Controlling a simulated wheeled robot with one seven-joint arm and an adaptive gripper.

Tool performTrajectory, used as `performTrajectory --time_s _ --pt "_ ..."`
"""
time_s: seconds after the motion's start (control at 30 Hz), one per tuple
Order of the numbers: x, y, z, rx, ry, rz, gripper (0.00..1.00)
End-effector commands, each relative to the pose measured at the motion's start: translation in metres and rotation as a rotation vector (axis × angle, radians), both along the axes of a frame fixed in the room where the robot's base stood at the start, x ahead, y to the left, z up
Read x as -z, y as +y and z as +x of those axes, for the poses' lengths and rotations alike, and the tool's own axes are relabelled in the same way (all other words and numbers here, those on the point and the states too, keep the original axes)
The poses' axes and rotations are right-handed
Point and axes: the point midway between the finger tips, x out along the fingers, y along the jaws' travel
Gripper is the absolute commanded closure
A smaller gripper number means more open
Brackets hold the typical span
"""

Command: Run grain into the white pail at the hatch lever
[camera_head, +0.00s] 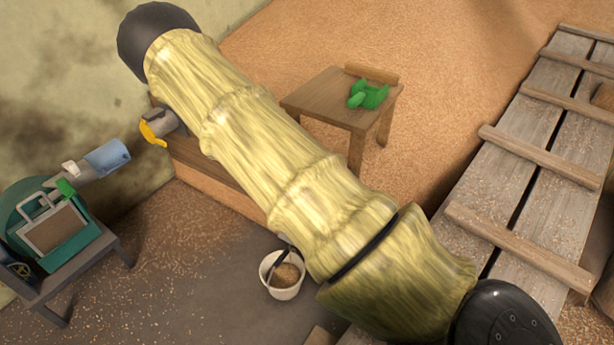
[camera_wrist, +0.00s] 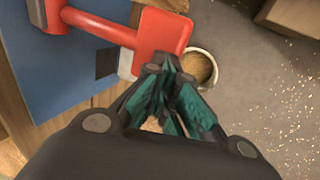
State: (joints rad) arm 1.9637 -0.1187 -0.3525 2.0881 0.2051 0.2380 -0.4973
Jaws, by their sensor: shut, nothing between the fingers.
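The white pail (camera_head: 285,293) stands on the floor beside my arm in the head view, with grain (camera_head: 288,274) in it. The pail (camera_wrist: 214,62) also shows in the wrist view, just past my gripper. My gripper (camera_wrist: 168,66) is shut and empty, its teal-padded fingers together. A red lever-like part (camera_wrist: 160,34) lies right beside the fingertips, on a blue panel (camera_wrist: 45,62); I cannot tell whether they touch. My arm hides the hatch area and the gripper in the head view.
A small wooden table (camera_head: 325,98) with a green object (camera_head: 368,96) stands on the grain. A plank walkway (camera_head: 520,200) with cross cleats runs along the right. A teal machine (camera_head: 60,240) stands at left. A yellow-handled fitting (camera_head: 153,132) is by the wall.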

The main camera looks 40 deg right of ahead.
Motion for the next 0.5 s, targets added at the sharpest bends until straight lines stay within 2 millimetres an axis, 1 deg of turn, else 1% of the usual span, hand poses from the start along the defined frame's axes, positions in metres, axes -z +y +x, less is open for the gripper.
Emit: performTrajectory --time_s 0.03,0.1,0.3,0.5 --pt "-0.009 0.003 -0.001 0.0 0.0 0.0 1.0" --pt "-0.02 0.007 -0.002 0.0 -0.001 -0.001 1.0" --pt "-0.048 0.018 -0.006 0.0 -0.001 0.0 1.0" --pt "-0.064 0.024 -0.007 0.0 -0.002 -0.001 1.0"
